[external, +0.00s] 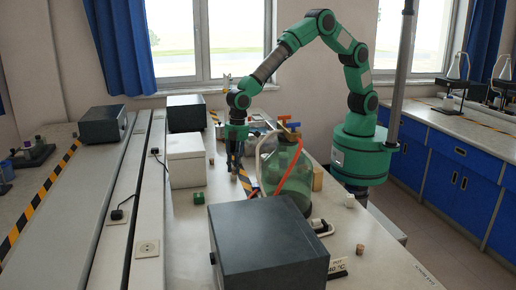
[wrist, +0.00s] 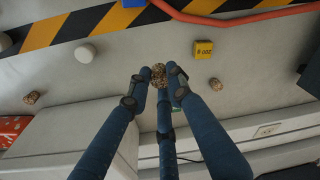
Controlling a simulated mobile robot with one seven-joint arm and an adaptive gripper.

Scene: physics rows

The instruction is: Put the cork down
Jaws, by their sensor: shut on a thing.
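My gripper (wrist: 158,80) has dark blue fingers, and they are closed around a speckled brown cork (wrist: 158,72) at their tips in the wrist view. Whether this cork touches the bench top is not clear. In the external view my gripper (external: 236,170) points down over the bench, between a white box and a large green glass bottle; the held cork is too small to make out there. Two other cork-like pieces lie on the bench in the wrist view, one at the left (wrist: 31,98) and one right of my fingers (wrist: 215,84).
A yellow labelled block (wrist: 203,50), a pale round object (wrist: 85,53) and an orange-red tube (wrist: 250,15) lie near my gripper. The green bottle (external: 283,178) stands close on the right, the white box (external: 185,160) on the left.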

